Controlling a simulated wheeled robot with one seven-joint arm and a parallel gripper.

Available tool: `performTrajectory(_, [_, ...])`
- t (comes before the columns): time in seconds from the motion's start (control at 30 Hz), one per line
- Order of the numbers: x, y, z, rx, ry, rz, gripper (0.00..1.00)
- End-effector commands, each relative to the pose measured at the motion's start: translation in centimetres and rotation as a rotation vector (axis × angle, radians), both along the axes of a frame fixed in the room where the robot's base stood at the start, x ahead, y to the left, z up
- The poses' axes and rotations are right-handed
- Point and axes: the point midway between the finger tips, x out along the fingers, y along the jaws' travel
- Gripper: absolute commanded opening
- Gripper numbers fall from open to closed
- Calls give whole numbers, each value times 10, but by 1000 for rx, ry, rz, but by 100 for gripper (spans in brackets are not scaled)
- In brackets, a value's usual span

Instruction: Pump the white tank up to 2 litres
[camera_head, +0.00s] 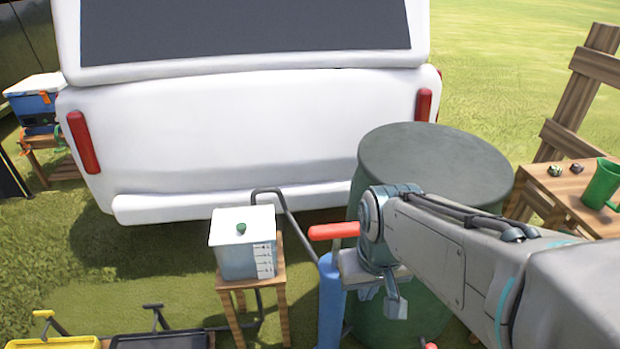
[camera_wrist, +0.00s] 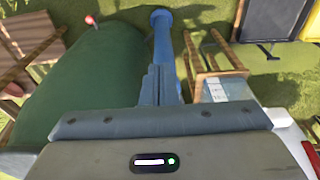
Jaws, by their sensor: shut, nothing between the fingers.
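The white tank (camera_head: 242,254) with a green knob on its lid stands on a small wooden stand. Marks run down its right front edge; I cannot read its level. A blue pump (camera_head: 331,300) with a red handle (camera_head: 334,231) stands just right of it, joined by a dark hose (camera_head: 287,215). My gripper (camera_head: 394,304) is right of the pump, pointing down, its fingers shut and empty. In the wrist view my gripper (camera_wrist: 160,84) shows its closed fingers in front of the blue pump (camera_wrist: 164,45). The tank (camera_wrist: 222,90) is partly hidden at the right there.
A large green barrel (camera_head: 435,170) stands directly behind my gripper. A white vehicle (camera_head: 250,135) fills the back. A wooden table (camera_head: 560,190) with a green mug (camera_head: 602,184) is at right. Yellow (camera_head: 55,343) and black trays (camera_head: 160,341) lie at the lower left.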

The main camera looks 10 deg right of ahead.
Motion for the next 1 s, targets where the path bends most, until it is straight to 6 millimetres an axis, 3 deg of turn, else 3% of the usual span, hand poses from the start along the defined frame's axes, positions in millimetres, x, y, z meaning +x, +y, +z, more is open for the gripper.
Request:
performTrajectory(0.17, [0,0,1,0,0,0,0])
performTrajectory(0.27, [11,0,13,1,-10,0,0])
performTrajectory(0.37, [40,0,38,4,-31,2,0])
performTrajectory(0.5, [95,1,78,5,-78,2,0])
performTrajectory(0.7, [155,2,109,1,-131,0,0])
performTrajectory(0.8, [168,3,114,0,-144,1,0])
performTrajectory(1.0, [170,3,113,-1,-148,1,0])
